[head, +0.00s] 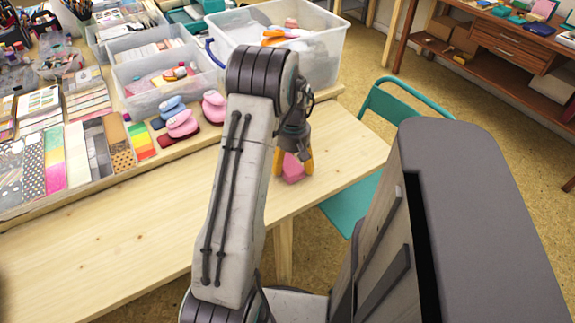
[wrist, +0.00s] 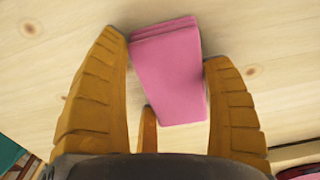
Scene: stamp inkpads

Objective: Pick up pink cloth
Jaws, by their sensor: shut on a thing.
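The pink cloth (wrist: 168,72) is a folded, flat-sided block between the orange fingers of my gripper (wrist: 165,50) in the wrist view. My gripper is shut on it, one finger on each side. In the head view the pink cloth (head: 292,170) shows below my wrist, between the fingers (head: 293,162), over the right part of the wooden table (head: 340,150). My arm and the fingers hide part of it. I cannot tell whether its underside touches the table.
Pink and blue stamp-like items (head: 182,123) stand on dark pads behind the table's left part. Clear plastic bins (head: 160,75) and a large bin (head: 325,60) stand at the back. A teal chair (head: 350,205) is beyond the right edge. The table's front left is clear.

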